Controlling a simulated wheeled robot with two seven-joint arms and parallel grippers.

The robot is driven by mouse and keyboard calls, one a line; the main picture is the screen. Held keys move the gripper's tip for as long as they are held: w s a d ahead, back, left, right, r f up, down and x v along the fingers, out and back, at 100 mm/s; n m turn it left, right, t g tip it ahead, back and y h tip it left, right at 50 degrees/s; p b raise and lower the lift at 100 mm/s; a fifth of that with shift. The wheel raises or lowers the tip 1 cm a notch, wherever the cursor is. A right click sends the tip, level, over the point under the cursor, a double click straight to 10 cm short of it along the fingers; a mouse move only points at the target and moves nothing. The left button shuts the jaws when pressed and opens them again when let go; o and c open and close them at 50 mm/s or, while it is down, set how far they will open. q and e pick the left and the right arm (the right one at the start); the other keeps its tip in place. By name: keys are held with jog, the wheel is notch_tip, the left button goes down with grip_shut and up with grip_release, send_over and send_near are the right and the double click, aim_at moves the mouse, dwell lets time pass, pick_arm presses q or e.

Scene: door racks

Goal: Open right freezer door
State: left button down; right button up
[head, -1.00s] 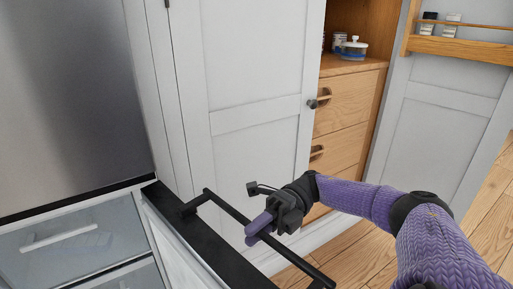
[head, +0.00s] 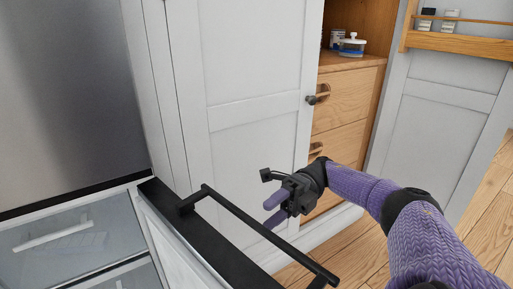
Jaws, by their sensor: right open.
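The right freezer door (head: 190,235) stands swung open at the lower middle of the head view, its black top edge and white inner side showing. Its long black bar handle (head: 262,232) runs slantwise along the outer side. My right gripper (head: 268,212) is open, with its two purple fingers just beyond the handle's outer side. It holds nothing; whether a finger still touches the bar I cannot tell. Inside the freezer, clear drawers (head: 70,240) show at the lower left. My left gripper is not in view.
The steel upper fridge door (head: 70,90) is at the left. A white cupboard door (head: 250,90) stands behind the handle. To its right are wooden drawers (head: 345,98) and an open cabinet door with a spice rack (head: 455,45). Wooden floor (head: 490,215) is free at the right.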

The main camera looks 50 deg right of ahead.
pick_arm(q)
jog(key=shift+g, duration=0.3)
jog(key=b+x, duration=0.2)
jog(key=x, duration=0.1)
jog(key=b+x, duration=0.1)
jog(key=b, duration=0.1)
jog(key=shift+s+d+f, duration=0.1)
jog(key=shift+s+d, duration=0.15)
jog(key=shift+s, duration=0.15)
pick_arm(e)
jog(key=d, duration=0.3)
jog(key=shift+s, duration=0.15)
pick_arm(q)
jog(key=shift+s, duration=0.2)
pick_arm(e)
jog(key=shift+f, duration=0.1)
